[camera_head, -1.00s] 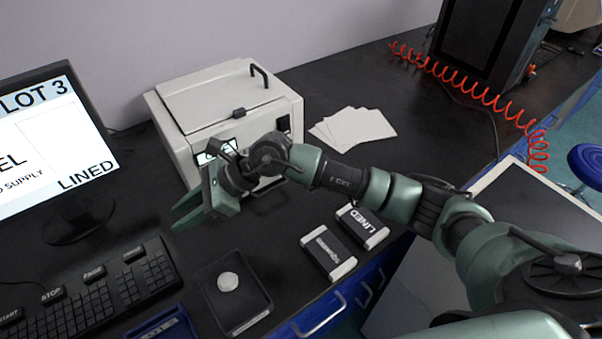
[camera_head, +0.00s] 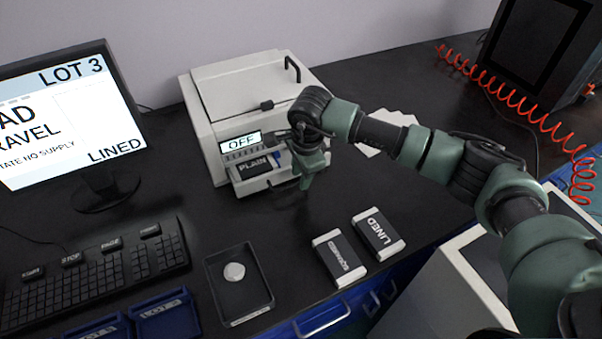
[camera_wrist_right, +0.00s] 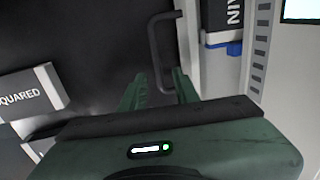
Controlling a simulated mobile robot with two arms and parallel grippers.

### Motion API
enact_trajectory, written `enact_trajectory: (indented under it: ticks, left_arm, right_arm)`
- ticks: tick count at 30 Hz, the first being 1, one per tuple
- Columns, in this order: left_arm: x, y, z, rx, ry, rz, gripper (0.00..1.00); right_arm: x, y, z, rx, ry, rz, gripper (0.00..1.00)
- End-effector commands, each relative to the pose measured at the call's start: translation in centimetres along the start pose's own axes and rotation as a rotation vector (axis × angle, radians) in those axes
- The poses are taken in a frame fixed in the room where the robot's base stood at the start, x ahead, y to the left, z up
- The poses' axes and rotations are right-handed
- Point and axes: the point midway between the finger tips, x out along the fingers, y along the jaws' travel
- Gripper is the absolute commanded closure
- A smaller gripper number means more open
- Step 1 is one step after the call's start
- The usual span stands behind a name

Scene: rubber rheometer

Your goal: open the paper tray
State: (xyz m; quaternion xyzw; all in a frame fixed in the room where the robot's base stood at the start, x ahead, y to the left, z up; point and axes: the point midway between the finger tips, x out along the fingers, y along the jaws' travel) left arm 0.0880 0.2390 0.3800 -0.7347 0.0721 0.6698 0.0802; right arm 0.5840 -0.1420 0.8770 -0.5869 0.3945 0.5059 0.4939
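The white printer (camera_head: 205,125) stands at the back, with a lit display reading OFF. Low in its front is the paper tray (camera_head: 255,184), holding a dark pack labelled PLAIN (camera_head: 253,167). My right gripper (camera_head: 306,182) is at the right end of the tray front, partly covering it. In the right wrist view, the tray's dark bar handle (camera_wrist_right: 154,52) reaches down between the two green fingertips of my right gripper (camera_wrist_right: 158,90). The fingers are apart, one on each side of the bar. Whether either finger touches it cannot be told. My left gripper is out of view.
Packs labelled SQUARED (camera_head: 339,258) and LINED (camera_head: 378,234) lie on the black bench in front. A dark dish (camera_head: 226,294) with a white round piece, a keyboard (camera_head: 100,270) and a monitor (camera_head: 70,120) are left. White sheets (camera_head: 372,150) lie behind my right arm.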

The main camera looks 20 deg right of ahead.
Motion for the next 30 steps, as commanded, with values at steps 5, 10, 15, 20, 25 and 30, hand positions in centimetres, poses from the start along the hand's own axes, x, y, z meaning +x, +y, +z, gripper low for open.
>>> enact_trajectory:
  ticks: [5, 10, 15, 20, 25, 30]
  left_arm:
    - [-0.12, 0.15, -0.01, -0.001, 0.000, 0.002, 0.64]
    - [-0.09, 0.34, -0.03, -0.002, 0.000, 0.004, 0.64]
    - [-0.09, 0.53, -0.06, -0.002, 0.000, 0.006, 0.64]
    - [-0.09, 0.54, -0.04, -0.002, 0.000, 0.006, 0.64]
    - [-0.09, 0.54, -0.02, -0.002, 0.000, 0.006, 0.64]
    - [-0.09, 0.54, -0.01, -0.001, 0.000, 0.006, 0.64]
  right_arm:
    - [0.71, 0.01, 0.06, -0.001, -0.001, -0.001, 0.69]
    - [0.71, 0.01, 0.07, -0.001, -0.001, -0.001, 0.69]
    - [0.69, 0.01, 0.07, -0.001, -0.001, -0.001, 1.00]
    - [0.67, 0.01, 0.06, -0.001, -0.001, -0.001, 1.00]
    - [0.65, 0.00, 0.07, -0.001, -0.001, -0.001, 1.00]
    - [0.64, -0.01, 0.07, -0.001, -0.001, -0.001, 1.00]
